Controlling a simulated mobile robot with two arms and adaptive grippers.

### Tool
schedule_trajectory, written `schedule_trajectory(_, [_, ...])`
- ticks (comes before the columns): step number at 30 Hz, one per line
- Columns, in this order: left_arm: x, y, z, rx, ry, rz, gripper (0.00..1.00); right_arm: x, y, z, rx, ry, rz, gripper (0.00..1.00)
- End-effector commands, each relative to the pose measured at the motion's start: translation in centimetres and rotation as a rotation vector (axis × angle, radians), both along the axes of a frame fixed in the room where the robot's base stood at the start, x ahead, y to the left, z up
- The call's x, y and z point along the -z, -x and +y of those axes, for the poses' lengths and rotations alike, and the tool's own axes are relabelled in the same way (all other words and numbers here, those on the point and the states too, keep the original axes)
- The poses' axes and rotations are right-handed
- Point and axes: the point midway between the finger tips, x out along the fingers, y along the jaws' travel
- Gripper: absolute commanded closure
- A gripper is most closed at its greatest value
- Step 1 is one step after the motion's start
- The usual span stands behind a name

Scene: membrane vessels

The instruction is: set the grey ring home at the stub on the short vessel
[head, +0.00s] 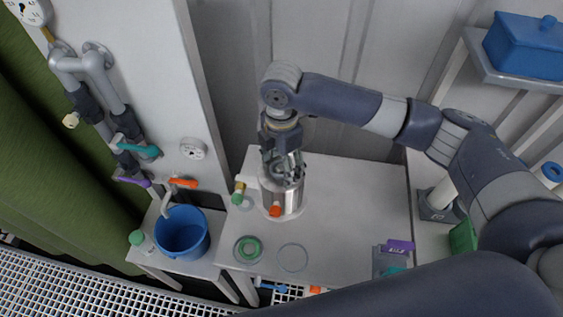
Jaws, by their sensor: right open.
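The short vessel (292,201) is a shiny metal cylinder standing upright on the white table. My right gripper (287,170) is open, pointing down at the vessel's top and hiding much of it. An orange part (275,211) sits low on the vessel's front, and a light fitting with a yellow part (240,186) is at its left. I cannot tell which of these is the stub. A thin grey round outline (293,257) lies on the table in front of the vessel; I cannot tell whether it is the grey ring or a mark. My left gripper is not in view.
A green ring (247,249) lies at the white table's (352,215) front left. A blue bucket (182,236) stands left, below a tap and pipes. A holder with a purple part (400,246) is at the front right. The table's right middle is clear.

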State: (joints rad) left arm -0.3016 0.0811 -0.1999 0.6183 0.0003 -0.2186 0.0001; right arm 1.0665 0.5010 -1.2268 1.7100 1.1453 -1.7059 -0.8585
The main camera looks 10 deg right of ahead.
Motion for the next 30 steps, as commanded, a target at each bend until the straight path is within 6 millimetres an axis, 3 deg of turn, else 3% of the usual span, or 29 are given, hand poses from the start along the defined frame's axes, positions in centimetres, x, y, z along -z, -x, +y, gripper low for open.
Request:
schedule_trajectory(5, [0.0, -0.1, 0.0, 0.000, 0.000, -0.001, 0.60, -2.3, -0.1, 0.1, 0.000, -0.002, -0.005, 0.32])
schedule_trajectory(12, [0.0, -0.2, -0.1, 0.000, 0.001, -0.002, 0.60, -7.5, -0.1, 0.1, -0.001, -0.003, -0.004, 0.32])
schedule_trajectory(18, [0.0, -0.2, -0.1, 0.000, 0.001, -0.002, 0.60, -10.6, -0.1, 0.1, 0.000, -0.002, -0.002, 0.32])
schedule_trajectory(30, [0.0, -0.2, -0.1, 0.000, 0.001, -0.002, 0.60, -11.8, -0.1, 0.0, 0.000, 0.000, 0.000, 0.32])
